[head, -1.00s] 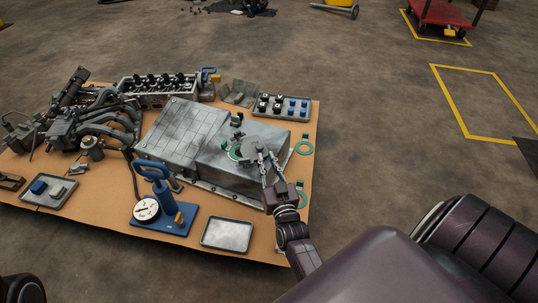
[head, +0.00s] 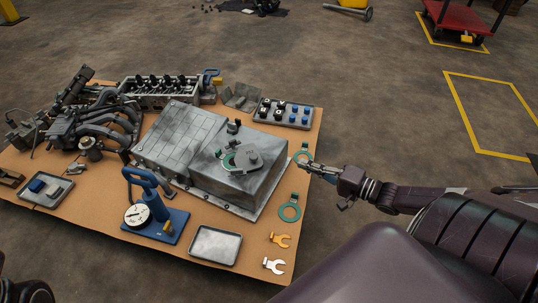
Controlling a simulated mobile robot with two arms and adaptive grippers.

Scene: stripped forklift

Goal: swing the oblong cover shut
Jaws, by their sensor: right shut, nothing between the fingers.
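The oblong cover (head: 248,158) is a small dark grey plate lying on top of the large metal box (head: 235,180). A green gasket (head: 228,160) shows past the cover's left side, so the cover does not fully hide it. What lies under the cover is hidden. My right gripper (head: 303,164) is to the right of the box, apart from the cover, near the table's right edge. Its fingers are together and empty.
Green rings (head: 289,211) lie right of the box, one partly behind my right gripper. A tray of black and blue parts (head: 283,112) is behind. A blue press with a dial (head: 155,212) and an empty tray (head: 215,245) stand in front.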

